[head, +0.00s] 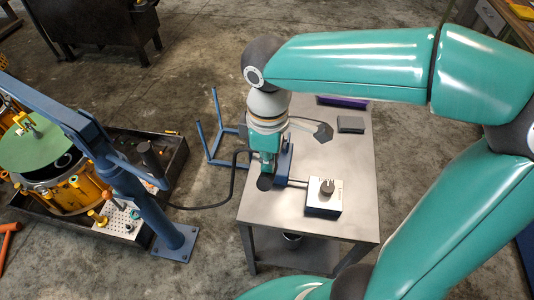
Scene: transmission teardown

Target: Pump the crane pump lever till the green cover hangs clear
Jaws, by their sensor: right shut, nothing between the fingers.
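The green cover (38,150) is a round disc at the left, over the yellow transmission housing (75,193). A small yellow and green fitting stands on top of it, below the boom of the blue crane (122,180). I cannot tell whether the cover touches the housing. A dark upright cylinder (150,157) shows beside the crane post; I cannot tell whether it is the pump lever. My right gripper (267,172) points down over the steel table, well right of the crane, shut with nothing held. Its fingertips are partly hidden. My left gripper is out of view.
The steel table (345,195) carries a white box with a dark knob (324,197), a blue fixture (285,163) and a grey block (350,124). A black tray (178,163) surrounds the housing. A blue frame (213,135) and a cable lie between crane and table.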

